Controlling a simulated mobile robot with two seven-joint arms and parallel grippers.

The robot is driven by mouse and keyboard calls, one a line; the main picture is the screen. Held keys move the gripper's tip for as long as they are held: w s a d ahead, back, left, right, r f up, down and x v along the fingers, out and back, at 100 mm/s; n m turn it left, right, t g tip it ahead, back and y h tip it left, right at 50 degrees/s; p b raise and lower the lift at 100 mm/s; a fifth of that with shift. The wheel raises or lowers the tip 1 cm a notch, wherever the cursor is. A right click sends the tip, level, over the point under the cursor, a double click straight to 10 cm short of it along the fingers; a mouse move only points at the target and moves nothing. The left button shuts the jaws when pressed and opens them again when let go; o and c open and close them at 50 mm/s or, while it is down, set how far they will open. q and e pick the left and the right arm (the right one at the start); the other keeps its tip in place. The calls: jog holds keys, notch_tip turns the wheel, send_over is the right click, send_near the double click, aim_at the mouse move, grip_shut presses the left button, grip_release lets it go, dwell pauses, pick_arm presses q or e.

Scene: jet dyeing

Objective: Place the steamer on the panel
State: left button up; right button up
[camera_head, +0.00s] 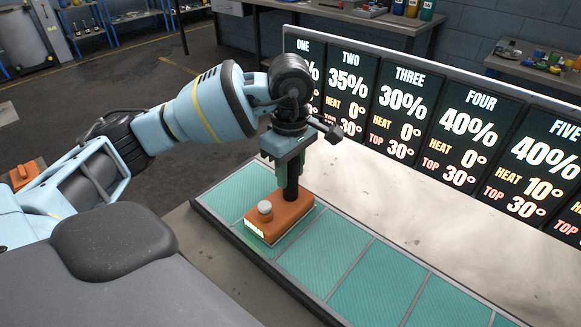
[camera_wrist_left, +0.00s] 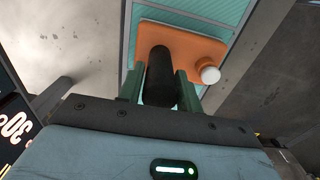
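The steamer (camera_head: 272,221) is an orange block with a black upright handle and a pale round knob. It is over the row of teal panels (camera_head: 323,256), near the left end, across the strip between the first two panels. I cannot tell whether its base touches them. My left gripper (camera_head: 291,172) points down from above with its fingers around the black handle. In the left wrist view the handle (camera_wrist_left: 160,78) stands between the green fingers, with the orange body (camera_wrist_left: 205,48) beyond. My right gripper is not in view.
A display board (camera_head: 395,110) with percentage, heat and top readings stands behind the panels. A pale surface (camera_head: 400,215) lies between them. Another orange object (camera_head: 25,174) is at far left. Workbenches (camera_head: 350,12) with containers stand at the back. The panels toward the right are clear.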

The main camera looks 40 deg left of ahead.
pick_arm(q)
jog(key=o, duration=0.3)
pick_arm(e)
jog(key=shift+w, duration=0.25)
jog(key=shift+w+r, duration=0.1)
pick_arm(q)
jog(key=shift+r, duration=0.1)
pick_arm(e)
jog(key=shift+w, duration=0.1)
pick_arm(q)
jog(key=shift+r, duration=0.3)
notch_tip(320, 180, up, 11)
jog(key=shift+p, duration=0.7)
jog(key=shift+r, duration=0.25)
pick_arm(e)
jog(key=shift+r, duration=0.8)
